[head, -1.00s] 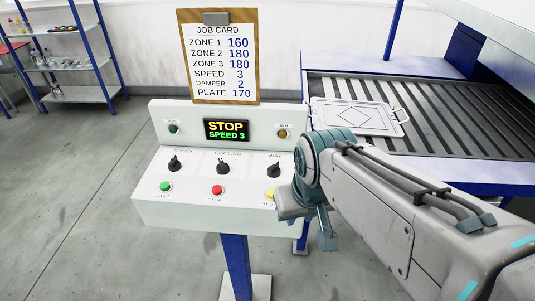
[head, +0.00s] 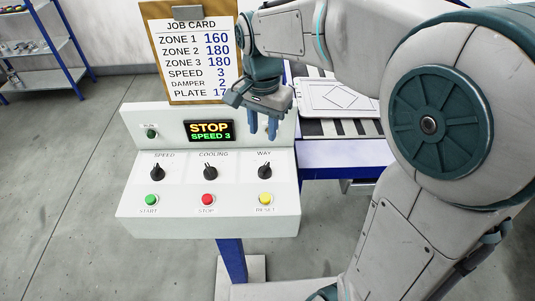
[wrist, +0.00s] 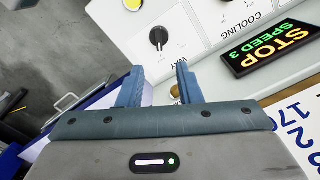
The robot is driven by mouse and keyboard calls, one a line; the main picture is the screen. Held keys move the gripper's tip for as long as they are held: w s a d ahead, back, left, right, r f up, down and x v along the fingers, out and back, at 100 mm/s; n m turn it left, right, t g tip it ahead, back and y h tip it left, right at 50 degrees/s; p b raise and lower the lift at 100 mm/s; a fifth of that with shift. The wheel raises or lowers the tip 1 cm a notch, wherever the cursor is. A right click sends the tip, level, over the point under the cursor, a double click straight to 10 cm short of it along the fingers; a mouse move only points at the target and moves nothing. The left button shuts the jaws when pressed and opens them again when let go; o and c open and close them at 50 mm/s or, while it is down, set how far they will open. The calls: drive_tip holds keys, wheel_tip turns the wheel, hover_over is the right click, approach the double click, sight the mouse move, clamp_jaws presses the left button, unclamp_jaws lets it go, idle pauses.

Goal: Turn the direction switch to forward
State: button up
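The direction switch is the black rotary knob under the label WAY (head: 264,171), at the right of the sloped control panel. It also shows in the wrist view (wrist: 158,37), upper middle; a light mark on it points roughly toward its label. The markings around it are too small to read. My gripper (head: 262,130) is open and empty, above and behind the knob near the panel's upright back, fingers pointing down. In the wrist view its two blue fingers (wrist: 158,78) are apart, with the knob beyond the gap and nothing between them. The display (head: 209,131) reads STOP, SPEED 3.
SPEED (head: 157,172) and COOLING (head: 210,172) knobs stand left of the switch. START (head: 152,200), STOP (head: 208,200) and RESET (head: 265,199) buttons lie along the front. A job card (head: 188,80) stands behind the panel. A plate (head: 340,97) lies on the slatted bed behind.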

sight(264, 166)
wheel_tip(264, 166, down, 12)
drive_tip(key=shift+d+f+p, duration=0.1)
drive_tip(key=shift+f+p, duration=0.05)
drive_tip(key=shift+p, duration=0.55)
clamp_jaws()
